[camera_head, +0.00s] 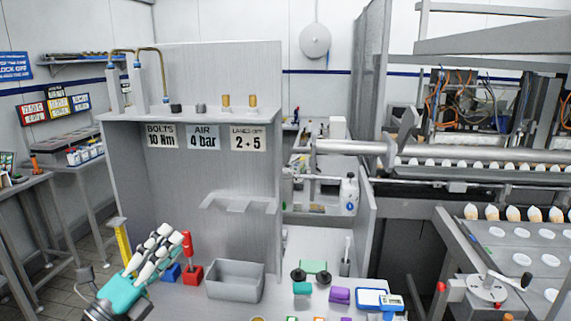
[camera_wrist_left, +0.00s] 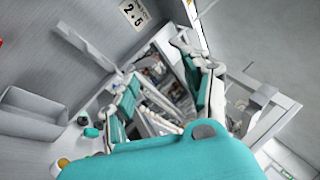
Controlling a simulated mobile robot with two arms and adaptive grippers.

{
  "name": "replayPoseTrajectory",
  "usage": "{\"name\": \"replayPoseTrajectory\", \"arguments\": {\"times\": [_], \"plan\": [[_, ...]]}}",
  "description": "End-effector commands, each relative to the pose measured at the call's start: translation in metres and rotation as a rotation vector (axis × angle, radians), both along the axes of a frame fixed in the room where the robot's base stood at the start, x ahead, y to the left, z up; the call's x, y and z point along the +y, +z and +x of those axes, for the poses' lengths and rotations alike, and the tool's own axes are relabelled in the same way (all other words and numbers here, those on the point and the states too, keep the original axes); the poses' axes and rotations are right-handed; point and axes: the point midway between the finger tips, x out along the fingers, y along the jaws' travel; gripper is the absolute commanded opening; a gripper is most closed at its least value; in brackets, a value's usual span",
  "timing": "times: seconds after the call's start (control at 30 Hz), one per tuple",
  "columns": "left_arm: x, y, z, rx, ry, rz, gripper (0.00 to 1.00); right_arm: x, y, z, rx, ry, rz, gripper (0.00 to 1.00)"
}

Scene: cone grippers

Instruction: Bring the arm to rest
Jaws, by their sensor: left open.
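My left gripper (camera_head: 167,238), teal with pale jointed fingers, is at the lower left of the head view, in front of the grey panel's left part. It is raised and tilted, with its fingers toward the upper right. In the left wrist view, its two fingers (camera_wrist_left: 158,85) stand apart with nothing held between them. My right gripper does not show in either view.
A red-handled tool stands in a red block (camera_head: 191,275), just right of my left gripper. A blue block (camera_head: 171,272) is beside it. A grey bin (camera_head: 235,281) and a purple block (camera_head: 339,295) stand farther right on the bench. A conveyor with cones (camera_head: 514,213) is at the right.

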Motion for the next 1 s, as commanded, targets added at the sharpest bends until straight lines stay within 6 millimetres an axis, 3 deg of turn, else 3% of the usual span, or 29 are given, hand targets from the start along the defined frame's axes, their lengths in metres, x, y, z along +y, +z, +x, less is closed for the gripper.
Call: {"name": "replayPoseTrajectory", "arguments": {"times": [0.07, 0.13, 0.23, 0.3, 0.4, 0.5, 0.7, 1.0], "plan": [[0.022, -0.018, -0.010, 0.101, 0.105, -0.357, 0.50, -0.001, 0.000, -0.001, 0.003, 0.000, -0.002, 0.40], [0.050, -0.052, -0.019, 0.229, 0.241, -0.641, 0.50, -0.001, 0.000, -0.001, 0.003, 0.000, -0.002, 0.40], [0.078, -0.120, -0.041, 0.449, 0.445, -0.949, 0.50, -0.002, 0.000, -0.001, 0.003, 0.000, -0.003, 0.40], [0.085, -0.168, -0.064, 0.604, 0.574, -1.101, 0.50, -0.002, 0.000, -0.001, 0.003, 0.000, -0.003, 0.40], [0.080, -0.229, -0.105, 0.830, 0.740, -1.260, 0.50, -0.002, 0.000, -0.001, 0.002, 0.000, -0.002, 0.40], [0.066, -0.272, -0.145, 1.025, 0.864, -1.356, 0.50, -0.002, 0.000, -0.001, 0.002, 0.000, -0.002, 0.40], [0.035, -0.318, -0.211, 1.322, 1.026, -1.443, 0.50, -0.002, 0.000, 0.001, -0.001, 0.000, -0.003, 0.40], [-0.008, -0.353, -0.285, 1.664, 1.166, -1.476, 0.50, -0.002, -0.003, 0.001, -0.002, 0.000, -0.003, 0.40]]}}
